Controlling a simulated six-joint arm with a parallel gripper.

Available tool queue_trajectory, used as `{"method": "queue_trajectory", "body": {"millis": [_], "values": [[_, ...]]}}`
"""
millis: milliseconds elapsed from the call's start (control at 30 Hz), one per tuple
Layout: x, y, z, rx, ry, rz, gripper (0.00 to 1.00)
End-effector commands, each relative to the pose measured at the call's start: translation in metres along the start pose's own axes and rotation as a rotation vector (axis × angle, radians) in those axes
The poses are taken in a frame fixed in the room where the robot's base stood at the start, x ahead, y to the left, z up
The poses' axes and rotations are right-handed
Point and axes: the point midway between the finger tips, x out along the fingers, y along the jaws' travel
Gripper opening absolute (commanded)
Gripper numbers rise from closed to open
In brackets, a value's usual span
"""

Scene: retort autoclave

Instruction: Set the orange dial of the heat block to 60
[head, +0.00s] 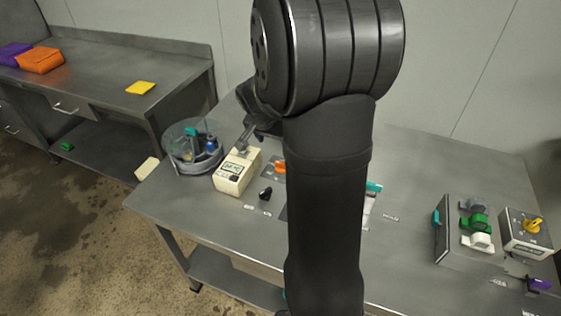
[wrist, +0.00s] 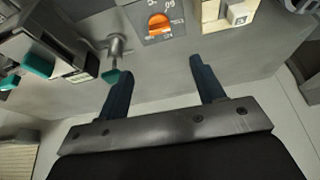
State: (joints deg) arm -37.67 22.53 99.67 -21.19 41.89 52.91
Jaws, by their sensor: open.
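The orange dial (wrist: 158,24) sits on a small grey panel (wrist: 150,38) with printed numbers at the top middle of the wrist view. The number the dial points to is too small to tell. My gripper (wrist: 163,78) is open and empty. Its two dark fingers are spread wide, and the dial lies beyond the fingertips, between their lines, apart from both. In the head view my arm hides much of the bench around the dial.
A cream box with a display (head: 237,172) stands left of the dial. A metal fitting with a teal tip (wrist: 112,76) is close to the left finger. A clear round container (head: 193,150) stands at the bench's left. A box with a yellow knob (head: 532,226) stands far right.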

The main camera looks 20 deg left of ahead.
Motion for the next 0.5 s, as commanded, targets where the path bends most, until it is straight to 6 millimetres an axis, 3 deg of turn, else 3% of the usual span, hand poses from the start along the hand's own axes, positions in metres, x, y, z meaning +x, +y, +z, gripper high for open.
{"method": "queue_trajectory", "body": {"millis": [500], "values": [[0.096, 0.001, 0.001, -0.002, -0.004, 0.001, 0.62]]}}
